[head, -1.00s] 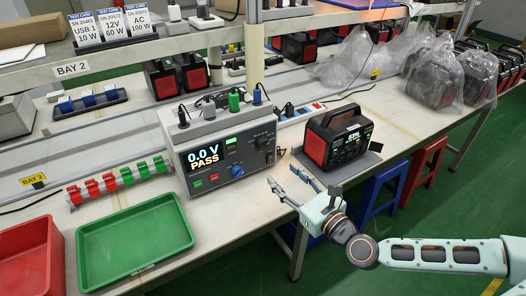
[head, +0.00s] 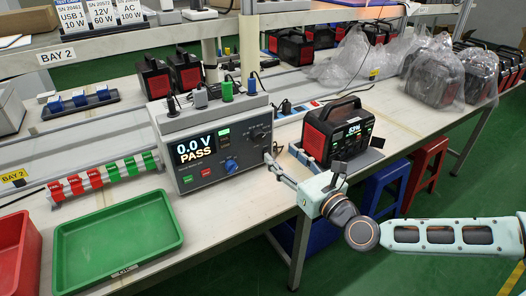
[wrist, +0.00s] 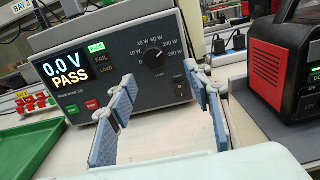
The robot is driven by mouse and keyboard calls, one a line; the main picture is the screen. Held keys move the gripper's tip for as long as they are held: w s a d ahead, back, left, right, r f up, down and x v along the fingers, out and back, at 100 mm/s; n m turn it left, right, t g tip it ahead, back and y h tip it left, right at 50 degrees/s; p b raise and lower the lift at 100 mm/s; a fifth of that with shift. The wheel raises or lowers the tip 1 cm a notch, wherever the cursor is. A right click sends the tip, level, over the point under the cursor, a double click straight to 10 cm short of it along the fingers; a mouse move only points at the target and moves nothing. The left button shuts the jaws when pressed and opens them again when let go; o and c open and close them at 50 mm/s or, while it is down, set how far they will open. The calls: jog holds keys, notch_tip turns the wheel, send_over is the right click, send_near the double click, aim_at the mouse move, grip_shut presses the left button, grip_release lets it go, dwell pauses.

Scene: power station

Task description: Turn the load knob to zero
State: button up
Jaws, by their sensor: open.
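The grey load tester (head: 215,145) stands on the bench, its screen reading 0.0 V PASS. Its black load knob (wrist: 153,57) sits at the upper right of the front panel, inside a ring of watt marks. The knob's white mark appears to point up and right. It also shows in the head view (head: 258,135). My gripper (wrist: 160,80) is open and empty in front of the panel, the knob showing between and beyond its fingertips. In the head view my gripper (head: 274,163) is beside the tester's lower right.
A black and red power station (head: 335,130) stands on a grey mat just right of my gripper. A green tray (head: 120,240) lies at the left front. Plugs (head: 227,90) stand on the tester's top. Bare bench lies below the panel.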

aim_at(260, 139)
jog(key=shift+s+a+b+x, duration=0.15)
jog(key=shift+b+x, duration=0.65)
jog(key=shift+x, duration=0.7)
jog(key=shift+s+a+b+x, duration=0.15)
jog(key=shift+b+x, duration=0.65)
jog(key=shift+x, duration=0.65)
jog(key=shift+a+b+x, duration=0.15)
jog(key=shift+b+x, duration=0.65)
jog(key=shift+x, duration=0.7)
jog(key=shift+c, duration=0.4)
jog(key=c, duration=1)
jog(key=shift+c, duration=0.2)
